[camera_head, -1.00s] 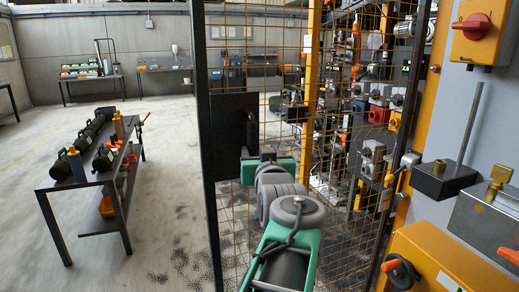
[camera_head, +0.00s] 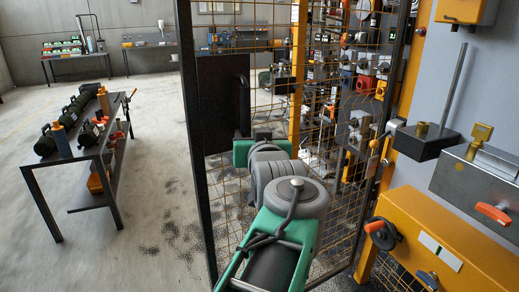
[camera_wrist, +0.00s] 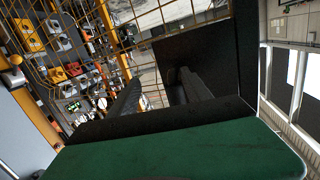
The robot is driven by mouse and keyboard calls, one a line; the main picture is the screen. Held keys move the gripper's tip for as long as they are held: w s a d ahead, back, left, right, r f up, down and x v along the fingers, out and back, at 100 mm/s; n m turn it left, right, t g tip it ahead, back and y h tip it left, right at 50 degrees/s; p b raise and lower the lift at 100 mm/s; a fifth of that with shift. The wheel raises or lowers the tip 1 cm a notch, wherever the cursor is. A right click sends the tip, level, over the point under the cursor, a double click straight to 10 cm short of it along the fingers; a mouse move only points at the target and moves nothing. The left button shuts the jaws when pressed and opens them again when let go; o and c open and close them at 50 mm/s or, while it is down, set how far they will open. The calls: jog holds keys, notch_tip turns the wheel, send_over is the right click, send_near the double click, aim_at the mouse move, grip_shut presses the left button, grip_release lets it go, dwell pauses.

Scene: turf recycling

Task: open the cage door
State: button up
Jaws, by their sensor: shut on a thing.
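The cage door is a black-framed panel of yellow wire mesh (camera_head: 225,188) in the middle of the head view. Its left edge stands against open floor. A dark plate (camera_head: 215,90) on its left side carries a dark upright handle (camera_head: 244,95). My gripper (camera_head: 242,135) is at the plate's lower right, shut on the handle; the arm partly hides the grip. In the wrist view the dark fingers of my gripper (camera_wrist: 155,98) reach toward the plate (camera_wrist: 205,55), and the exact contact is hard to make out.
An orange post (camera_head: 298,70) and shelves of equipment show behind the mesh. An orange box (camera_head: 440,240) and a grey wall panel with control boxes stand close on the right. A black table (camera_head: 95,160) stands at left. Floor between it and the door is clear.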

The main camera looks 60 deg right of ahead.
jog(key=b+v, duration=0.1)
jog(key=v, duration=0.5)
jog(key=shift+s+d+f, duration=0.2)
jog(key=shift+s+f, duration=0.2)
jog(key=shift+s, duration=0.1)
jog(key=shift+f+b, duration=0.15)
jog(key=shift+b, duration=0.2)
